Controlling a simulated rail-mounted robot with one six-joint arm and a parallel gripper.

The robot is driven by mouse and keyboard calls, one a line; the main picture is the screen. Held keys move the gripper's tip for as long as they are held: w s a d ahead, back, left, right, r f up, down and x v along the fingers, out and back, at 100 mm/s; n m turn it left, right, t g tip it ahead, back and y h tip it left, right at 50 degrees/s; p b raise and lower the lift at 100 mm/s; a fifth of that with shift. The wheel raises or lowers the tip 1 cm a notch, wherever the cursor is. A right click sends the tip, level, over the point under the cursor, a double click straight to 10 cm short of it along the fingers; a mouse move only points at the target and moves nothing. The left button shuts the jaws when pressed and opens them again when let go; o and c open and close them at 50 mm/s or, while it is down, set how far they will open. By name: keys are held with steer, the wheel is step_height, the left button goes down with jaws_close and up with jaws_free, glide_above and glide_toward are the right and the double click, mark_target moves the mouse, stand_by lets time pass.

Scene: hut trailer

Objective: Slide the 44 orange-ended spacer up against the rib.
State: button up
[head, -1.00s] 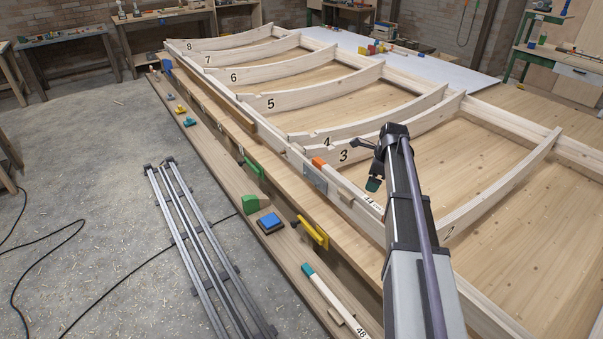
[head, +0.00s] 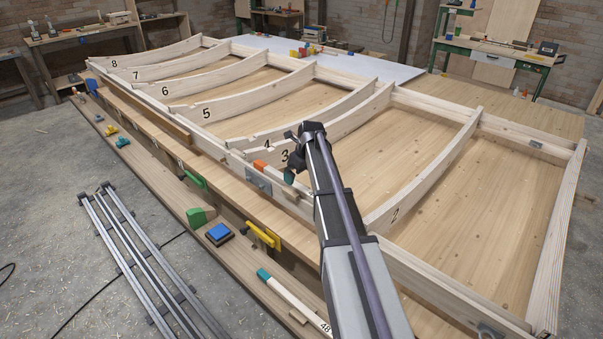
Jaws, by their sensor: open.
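The orange end (head: 260,166) of a spacer shows at the near rail beside rib 3 (head: 345,133). The rest of this spacer and its number are mostly hidden by my arm. I cannot tell whether it touches the rib. My gripper (head: 290,158) is open, just right of the orange end and in front of the rib's numbered end. It looks empty, and its height above the rail is hard to judge. A teal-ended spacer marked 48 (head: 290,299) lies on the lower plank.
Rib 2 (head: 430,175) stands right of my arm; ribs 4 to 8 run away to the left. A metal plate (head: 258,184) sits on the rail. A yellow-handled tool (head: 263,236), blue block (head: 219,234) and green wedge (head: 198,217) lie along the front.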

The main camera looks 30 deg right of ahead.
mark_target(296, 185)
steer(key=b+x, duration=0.6)
steer(key=x, duration=0.2)
steer(key=shift+r, duration=0.1)
steer(key=shift+c, duration=0.2)
